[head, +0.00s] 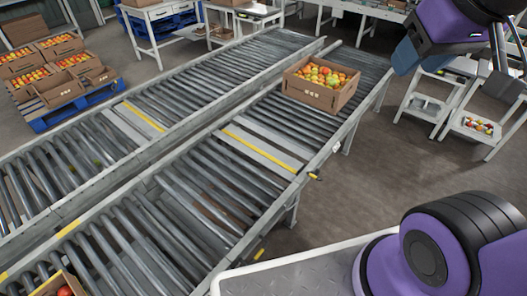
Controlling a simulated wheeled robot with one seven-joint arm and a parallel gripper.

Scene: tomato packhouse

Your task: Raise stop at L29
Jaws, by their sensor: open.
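Two roller conveyor lanes run side by side from lower left to upper right. The near lane has a flat plate section with a yellow strip (260,150) across it, and the far lane has a similar yellow strip (145,116). Both look flush with the rollers. A small yellow-and-black handle (315,177) sticks out from the near lane's outer rail, with another yellow-tipped piece (258,254) lower down. No L29 marking is readable. A cardboard crate of tomatoes (310,92) sits on the near lane beyond the strip. Purple arm links of mine show at right; my gripper's fingers are not visible.
A corner of another crate (50,287) shows at lower left. Crates of tomatoes stand on a blue pallet (75,107) at left. White tables (155,14) stand behind, and a white cart (430,105) stands at right. Floor (360,190) beside the near lane is clear.

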